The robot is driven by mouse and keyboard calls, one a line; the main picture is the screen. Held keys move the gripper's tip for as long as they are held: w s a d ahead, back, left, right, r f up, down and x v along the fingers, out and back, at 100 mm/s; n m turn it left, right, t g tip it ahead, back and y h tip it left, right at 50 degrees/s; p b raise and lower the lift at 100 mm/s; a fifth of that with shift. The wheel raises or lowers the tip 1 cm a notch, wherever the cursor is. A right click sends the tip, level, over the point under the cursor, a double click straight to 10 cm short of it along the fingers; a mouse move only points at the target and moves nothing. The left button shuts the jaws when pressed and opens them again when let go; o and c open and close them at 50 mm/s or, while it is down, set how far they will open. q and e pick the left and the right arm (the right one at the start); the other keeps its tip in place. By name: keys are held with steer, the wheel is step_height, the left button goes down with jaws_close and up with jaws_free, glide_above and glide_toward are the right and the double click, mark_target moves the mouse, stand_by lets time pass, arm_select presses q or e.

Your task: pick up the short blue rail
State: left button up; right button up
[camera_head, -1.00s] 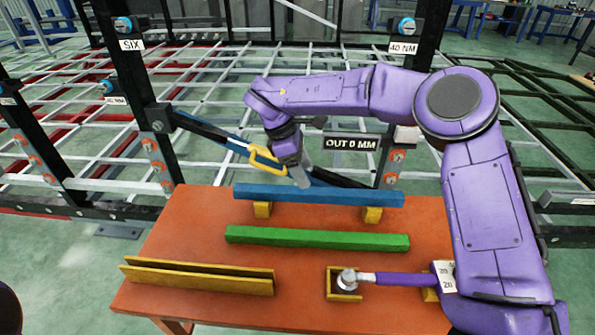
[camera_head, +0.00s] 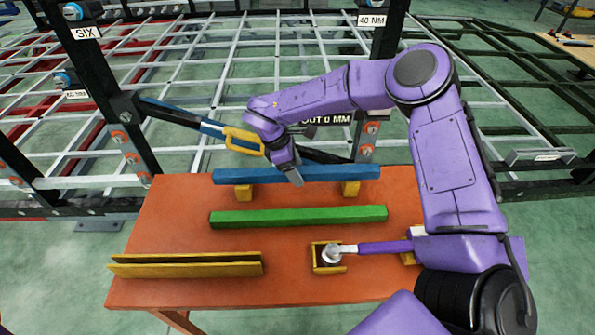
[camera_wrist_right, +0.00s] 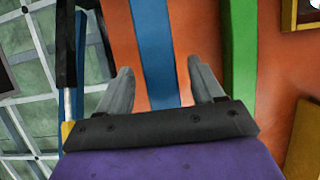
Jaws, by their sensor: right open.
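The short blue rail (camera_head: 335,172) lies across two yellow blocks at the back of the orange table. It also shows in the right wrist view (camera_wrist_right: 154,35), running away between the fingers. My right gripper (camera_head: 297,182) is over the rail near its middle, pointing down. In the right wrist view the gripper (camera_wrist_right: 160,70) is open, with one grey finger to each side of the rail and nothing held. I cannot tell how far the fingertips are above the rail. My left gripper is not in view.
A green rail (camera_head: 300,216) lies in front of the blue one. A yellow channel (camera_head: 185,266) is at front left. A purple-handled tool (camera_head: 375,248) rests with its head in a yellow holder (camera_head: 320,268). Behind stands the chassis frame, with a blue bar and yellow clamp (camera_head: 243,141).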

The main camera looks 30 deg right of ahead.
steer(key=shift+s+r, duration=0.1)
steer(key=shift+s, duration=0.05)
steer(key=shift+a, duration=0.1)
jaws_close()
